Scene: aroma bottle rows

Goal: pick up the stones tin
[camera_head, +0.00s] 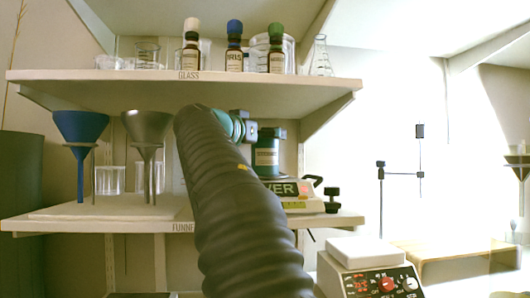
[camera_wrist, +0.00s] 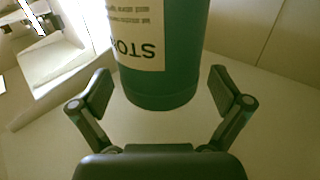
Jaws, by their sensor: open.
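The stones tin (camera_wrist: 165,60) is dark green with a cream label reading "STO" upside down in the wrist view. In the head view a dark green tin (camera_head: 267,140) with a cream label appears to stand on a device on the lower shelf, partly hidden by my arm. My gripper (camera_wrist: 160,92) is open, with one finger at each side of the tin's lower end and gaps on both sides. In the head view my gripper (camera_head: 243,127) is beside the tin; its fingertips are hard to make out.
A blue funnel (camera_head: 80,128) and a grey funnel (camera_head: 147,128) stand left on the lower shelf (camera_head: 100,226). The upper shelf (camera_head: 130,84) overhead holds dropper bottles and glassware. A hotplate (camera_head: 370,272) sits below right.

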